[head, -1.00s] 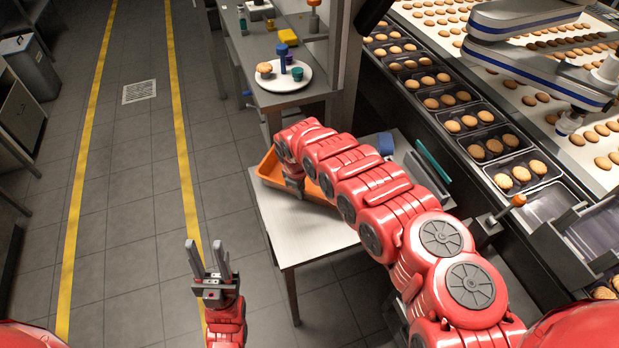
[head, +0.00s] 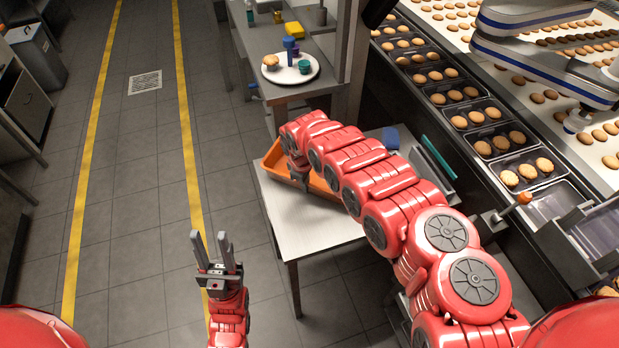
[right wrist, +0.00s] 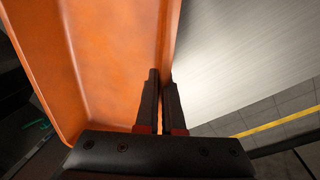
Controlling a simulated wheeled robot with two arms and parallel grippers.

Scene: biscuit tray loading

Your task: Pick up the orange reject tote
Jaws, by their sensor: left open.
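The orange reject tote (head: 273,160) is at the left back part of the small pale table (head: 300,232), partly hidden by my right arm in the head view. In the right wrist view its orange inside (right wrist: 110,60) fills the left half. My right gripper (right wrist: 162,85) has one finger inside the tote and one outside, close together on its side wall. In the head view my right gripper (head: 304,186) is over the tote and hard to make out. My left gripper (head: 212,246) is open and empty, above the floor left of the table.
A blue object (head: 390,138) and a teal-edged item (head: 437,157) are right of the tote. The biscuit conveyor (head: 560,90) runs along the right.

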